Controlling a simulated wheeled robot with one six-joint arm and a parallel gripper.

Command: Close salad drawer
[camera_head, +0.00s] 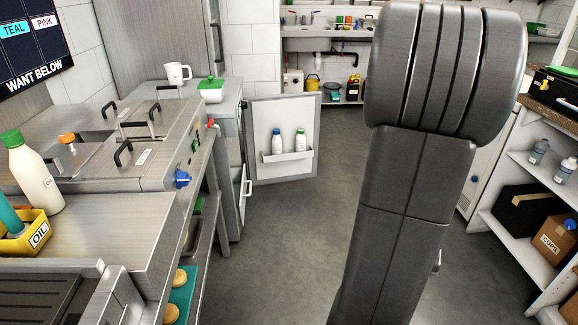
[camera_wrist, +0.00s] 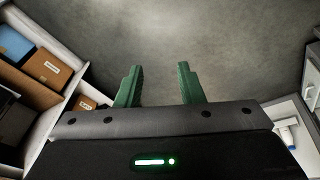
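No drawer labelled as the salad drawer can be made out. In the head view, a steel under-counter fridge (camera_head: 228,135) stands left of centre. Its door (camera_head: 285,140) is swung open to the right and carries a rack with two bottles. A pale handle (camera_head: 248,188) shows at the cabinet's front edge, below the door hinge side; whether it belongs to a drawer I cannot tell. The cabinet's inside is hidden. My gripper (camera_wrist: 158,86) is open and empty over bare floor, its green fingers apart. In the wrist view part of the door with a bottle (camera_wrist: 288,133) shows at lower right.
A steel counter (camera_head: 105,228) with an oil bottle and a yellow bin runs along the left. White shelves (camera_head: 505,215) with boxes stand at right. A sink (camera_head: 310,42) is at the back. The floor (camera_head: 300,240) between is clear. My arm blocks the head view's right centre.

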